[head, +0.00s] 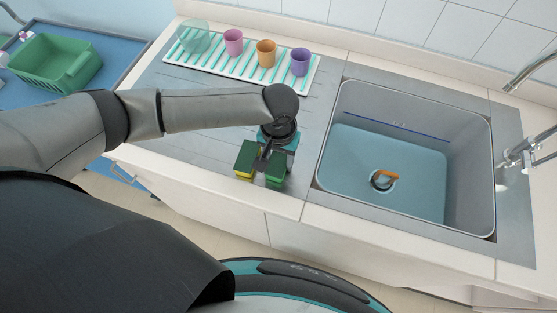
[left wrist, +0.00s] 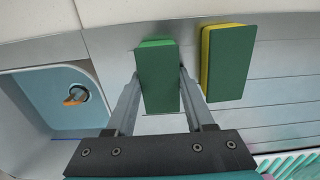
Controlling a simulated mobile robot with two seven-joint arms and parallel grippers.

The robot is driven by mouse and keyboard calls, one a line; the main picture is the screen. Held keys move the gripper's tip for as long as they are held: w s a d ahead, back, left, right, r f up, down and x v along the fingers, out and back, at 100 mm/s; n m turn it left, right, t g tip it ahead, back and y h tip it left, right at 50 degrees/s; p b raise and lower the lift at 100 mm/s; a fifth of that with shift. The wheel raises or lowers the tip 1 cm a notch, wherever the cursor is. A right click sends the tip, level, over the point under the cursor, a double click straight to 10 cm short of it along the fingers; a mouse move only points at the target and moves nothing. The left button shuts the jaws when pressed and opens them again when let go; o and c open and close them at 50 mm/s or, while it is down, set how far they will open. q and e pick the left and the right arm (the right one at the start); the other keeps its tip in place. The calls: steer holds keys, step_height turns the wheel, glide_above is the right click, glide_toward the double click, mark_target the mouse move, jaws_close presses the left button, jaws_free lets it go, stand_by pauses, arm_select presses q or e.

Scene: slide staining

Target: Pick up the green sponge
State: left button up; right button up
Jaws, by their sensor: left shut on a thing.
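The green sponge (left wrist: 158,80) is a dark green block with brighter green along its edge. It is between the two fingers of my left gripper (left wrist: 160,73), which is shut on it. In the head view the green sponge (head: 276,174) shows below the left gripper (head: 268,160), near the counter's front edge, partly covered by the hand. I cannot tell whether it touches the counter. A second sponge, green with a yellow layer (left wrist: 229,62), is close beside it, apart from the fingers; in the head view it (head: 245,160) is to the left. My right gripper is not in view.
The sink (head: 385,205) is at the right, with an orange object (head: 387,175) at its drain. A drying rack (head: 206,59) holds a clear bowl and pink, orange and purple cups at the back. A green basket (head: 52,62) stands on the blue surface at left.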

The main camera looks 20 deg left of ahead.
mark_target(278, 161)
arm_select(q)
steer(key=shift+r, duration=0.1)
step_height(278, 161, up, 20)
steer(key=p, duration=0.3)
steer(key=o, duration=0.8)
steer(key=shift+c, duration=0.2)
steer(key=c, duration=0.7)
steer(key=shift+o, duration=0.2)
